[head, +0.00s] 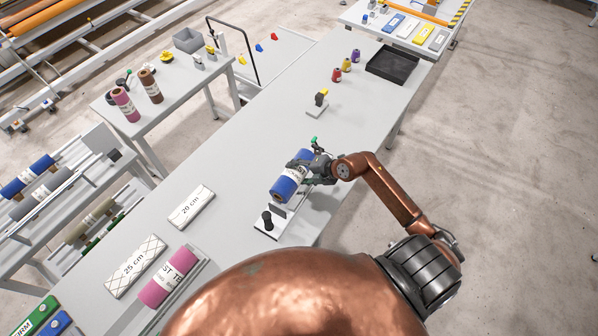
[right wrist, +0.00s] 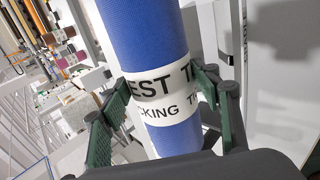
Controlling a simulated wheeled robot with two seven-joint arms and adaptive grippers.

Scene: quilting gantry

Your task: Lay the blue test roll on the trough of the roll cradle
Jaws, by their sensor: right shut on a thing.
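The blue test roll (head: 284,190) has a white label band with black lettering, and it fills the middle of the right wrist view (right wrist: 146,38). My right gripper (head: 305,168) is shut on it, with green-padded fingers (right wrist: 160,108) on both sides of the label. The roll cradle (head: 267,232), pale with a black knob at its near end, is on the long table under the roll. The roll hides most of the trough. I cannot tell whether the roll touches it. My left gripper is not in view.
A pink roll (head: 156,294) lies in a tray at the near left, by white blocks marked 20 cm (head: 191,207) and 25 cm (head: 135,266). A small black-knobbed stand (head: 318,105), thread cones (head: 337,75) and a black tray (head: 393,66) are farther back. The table's middle is clear.

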